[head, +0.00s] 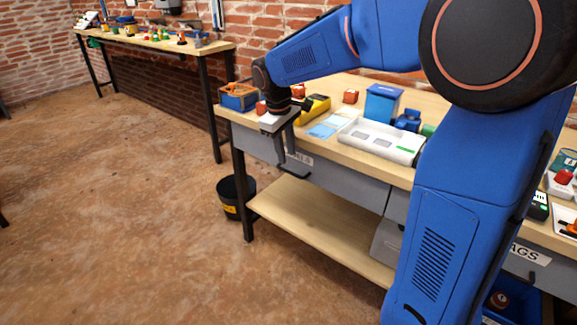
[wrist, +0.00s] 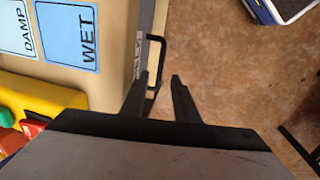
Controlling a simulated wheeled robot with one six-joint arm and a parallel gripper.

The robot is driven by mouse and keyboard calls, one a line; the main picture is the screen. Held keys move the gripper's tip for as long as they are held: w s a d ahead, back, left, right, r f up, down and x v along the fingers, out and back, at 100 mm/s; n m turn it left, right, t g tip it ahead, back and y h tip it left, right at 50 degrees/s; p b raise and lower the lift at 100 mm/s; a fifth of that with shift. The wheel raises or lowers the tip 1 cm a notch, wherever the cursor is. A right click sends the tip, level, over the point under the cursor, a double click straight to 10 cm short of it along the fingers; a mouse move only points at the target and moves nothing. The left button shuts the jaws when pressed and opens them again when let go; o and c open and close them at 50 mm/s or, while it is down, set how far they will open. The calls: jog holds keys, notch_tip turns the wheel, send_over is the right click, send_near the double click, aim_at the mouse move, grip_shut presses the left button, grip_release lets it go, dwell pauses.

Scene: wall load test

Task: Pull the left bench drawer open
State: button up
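The left bench drawer (head: 345,182) has a grey front under the wooden bench top and looks shut. Its dark bar handle (head: 294,174) is below a white label, partly hidden by my gripper in the head view. My gripper (head: 284,152) reaches down in front of the drawer at the bench's front edge. In the wrist view, my gripper (wrist: 159,78) is open, with two dark fingers apart. The handle (wrist: 160,50) stands out from the drawer front just beyond the fingertips, close to the left finger. I cannot tell whether they touch.
The bench top (head: 335,98) holds a white tray (head: 381,141), a blue box (head: 382,103), a yellow case (head: 313,109) and blue WET and DAMP cards (wrist: 69,35). A black bucket (head: 236,196) stands by the bench leg. Floor in front is clear.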

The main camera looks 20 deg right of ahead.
aim_at(289, 171)
jog(key=f, duration=0.4)
jog(key=d+f, duration=0.1)
jog(key=f, duration=0.1)
jog(key=shift+w+f, duration=0.15)
jog(key=shift+w, duration=0.2)
jog(key=shift+c, duration=0.3)
grip_shut()
